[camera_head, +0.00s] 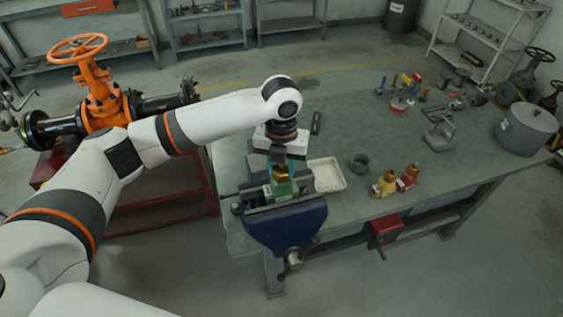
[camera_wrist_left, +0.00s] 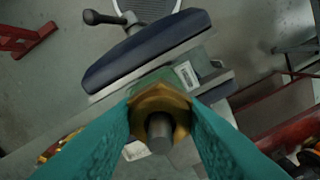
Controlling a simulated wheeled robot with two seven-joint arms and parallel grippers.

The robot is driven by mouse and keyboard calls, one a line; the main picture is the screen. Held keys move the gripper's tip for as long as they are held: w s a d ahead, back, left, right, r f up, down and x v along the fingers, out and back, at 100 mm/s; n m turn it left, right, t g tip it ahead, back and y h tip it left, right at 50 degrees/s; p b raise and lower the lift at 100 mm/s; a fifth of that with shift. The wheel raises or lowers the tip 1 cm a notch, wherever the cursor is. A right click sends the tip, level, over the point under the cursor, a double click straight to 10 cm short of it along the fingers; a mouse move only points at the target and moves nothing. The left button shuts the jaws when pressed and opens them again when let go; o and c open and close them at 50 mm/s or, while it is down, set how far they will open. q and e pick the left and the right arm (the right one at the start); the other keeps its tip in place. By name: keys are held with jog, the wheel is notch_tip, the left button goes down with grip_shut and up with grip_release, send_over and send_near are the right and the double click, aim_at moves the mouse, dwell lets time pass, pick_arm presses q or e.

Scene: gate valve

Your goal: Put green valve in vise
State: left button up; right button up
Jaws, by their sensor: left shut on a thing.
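The green valve (camera_head: 285,189) is at the jaws of the blue vise (camera_head: 287,227) on the workbench's front left corner. In the left wrist view, the valve's brass hex collar (camera_wrist_left: 157,98) and grey stem point toward the camera, and its labelled green body lies behind. My left gripper (camera_head: 280,170) comes down from above, and its teal fingers (camera_wrist_left: 160,112) are shut around the brass collar. The vise (camera_wrist_left: 148,50) also shows behind the valve there. I cannot tell whether the vise jaws touch the valve. My right gripper is not in view.
A pale tray (camera_head: 328,176) stands just right of the vise, with a dark cup (camera_head: 360,163) beyond. A yellow valve (camera_head: 385,184) and a red valve (camera_head: 409,178) stand farther right. A large grey pot (camera_head: 526,130) and several tools occupy the bench's right side.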

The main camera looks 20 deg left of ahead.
pick_arm(q)
jog(key=shift+w+f+b, duration=0.1)
jog(key=shift+f+b, duration=0.8)
jog(key=shift+f, duration=1.6)
jog(key=o, duration=1.2)
jog(key=shift+c, duration=0.2)
jog(key=shift+f, duration=0.1)
notch_tip(320, 180, up, 3)
jog(key=p, duration=0.2)
jog(key=shift+f+p, duration=0.2)
jog(key=shift+p, duration=0.15)
jog(key=shift+r, duration=2.25)
